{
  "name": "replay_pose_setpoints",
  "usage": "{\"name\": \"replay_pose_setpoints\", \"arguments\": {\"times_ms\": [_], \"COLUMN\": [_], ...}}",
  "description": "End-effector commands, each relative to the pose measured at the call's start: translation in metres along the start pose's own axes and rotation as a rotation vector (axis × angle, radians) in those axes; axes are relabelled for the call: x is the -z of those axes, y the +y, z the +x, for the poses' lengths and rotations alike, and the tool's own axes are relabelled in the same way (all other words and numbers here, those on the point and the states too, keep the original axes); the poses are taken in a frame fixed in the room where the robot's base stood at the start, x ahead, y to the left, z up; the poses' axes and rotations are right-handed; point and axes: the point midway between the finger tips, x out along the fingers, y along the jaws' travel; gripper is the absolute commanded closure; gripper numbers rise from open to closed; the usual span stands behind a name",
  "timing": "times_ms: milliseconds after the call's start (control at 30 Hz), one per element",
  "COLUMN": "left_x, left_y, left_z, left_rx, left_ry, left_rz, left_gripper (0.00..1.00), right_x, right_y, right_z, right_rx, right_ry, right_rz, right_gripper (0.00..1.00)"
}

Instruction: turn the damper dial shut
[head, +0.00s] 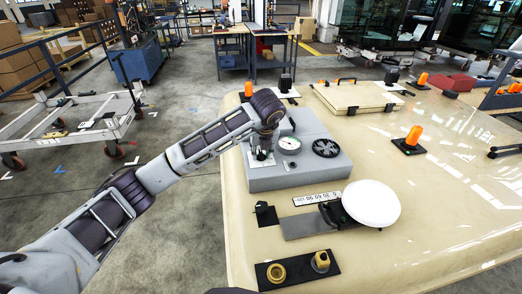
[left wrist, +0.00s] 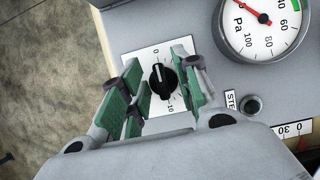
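The damper dial (left wrist: 163,82) is a small black knob on a white plate (left wrist: 182,51), seen in the left wrist view. The plate is marked 0 above the knob and 10 below it. A pale mark on the knob lies towards its upper end, on the 0 side. My left gripper (left wrist: 160,88) is open, with green-padded fingers on either side of the knob; I cannot tell whether they touch it. In the head view my left gripper (head: 263,152) points down over the left part of the grey panel box (head: 300,176) and hides the knob. My right gripper is not in view.
A round pressure gauge (head: 289,144) and a black vent (head: 326,148) sit right of the gripper on the box. A white dome (head: 371,203), brass fittings (head: 277,273) and orange lamps (head: 414,136) stand on the cream surface (head: 450,200). Its right part has open room.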

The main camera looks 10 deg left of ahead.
Motion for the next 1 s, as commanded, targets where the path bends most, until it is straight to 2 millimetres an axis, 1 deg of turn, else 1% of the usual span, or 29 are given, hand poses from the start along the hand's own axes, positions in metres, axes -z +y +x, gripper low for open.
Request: {"name": "replay_pose_setpoints", "arguments": {"times_ms": [267,467,667,1000], "left_x": [0.001,0.000,0.000,-0.001], "left_y": [0.000,0.000,-0.001,-0.001], "left_z": [0.000,-0.008,-0.029,-0.079], "left_rx": [-0.001,0.001,0.002,0.002], "left_ry": [0.001,0.000,-0.001,-0.002], "left_rz": [0.002,0.002,0.003,0.002], "left_gripper": [0.68,0.68,0.68,0.68], "right_x": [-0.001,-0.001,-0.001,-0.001], "right_y": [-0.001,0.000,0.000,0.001], "right_z": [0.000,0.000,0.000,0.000], "right_rx": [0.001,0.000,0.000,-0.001], "right_ry": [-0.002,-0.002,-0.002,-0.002], "right_rz": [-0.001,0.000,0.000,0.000], "right_gripper": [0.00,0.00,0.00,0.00]}}
